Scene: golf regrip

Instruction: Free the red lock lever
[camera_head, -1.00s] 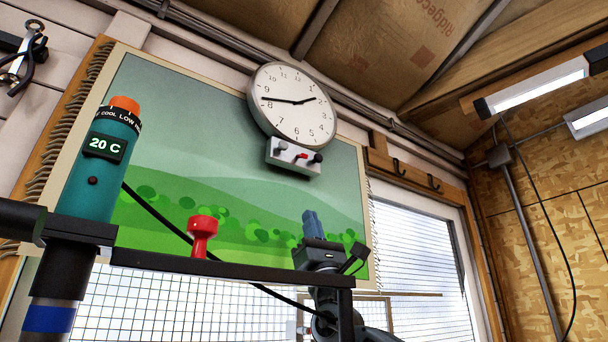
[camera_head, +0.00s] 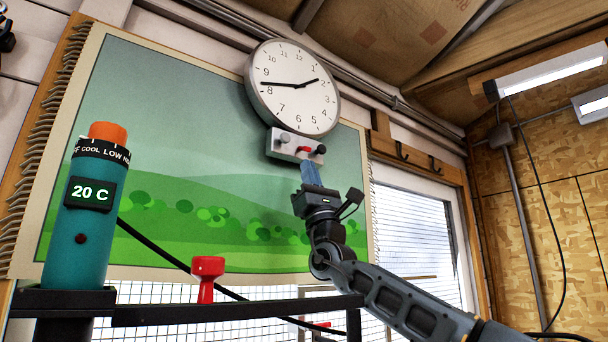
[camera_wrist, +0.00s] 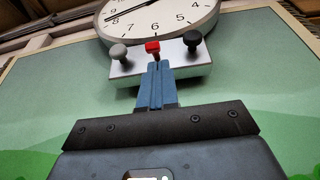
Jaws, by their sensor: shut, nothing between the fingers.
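The red lock lever (camera_head: 305,149) sits on the front of a small pale control box (camera_head: 283,147) under the wall clock. The lever lies between a grey knob and a dark knob. In the wrist view the red lever (camera_wrist: 152,47) stands at the middle of the box, just above my fingertips. My gripper (camera_head: 309,164) is shut and empty, its blue fingers pointing up at the box. My gripper (camera_wrist: 156,66) overlaps the box's front in the wrist view. I cannot tell whether the tips touch the lever.
The round clock (camera_head: 294,90) hangs directly above the box. A green landscape hanging (camera_head: 150,110) lies behind. A teal heater-like cylinder (camera_head: 80,240) reading 20 C stands at left, with a red knob-shaped piece (camera_head: 207,275) on the dark bar (camera_head: 235,309). Free air surrounds my gripper.

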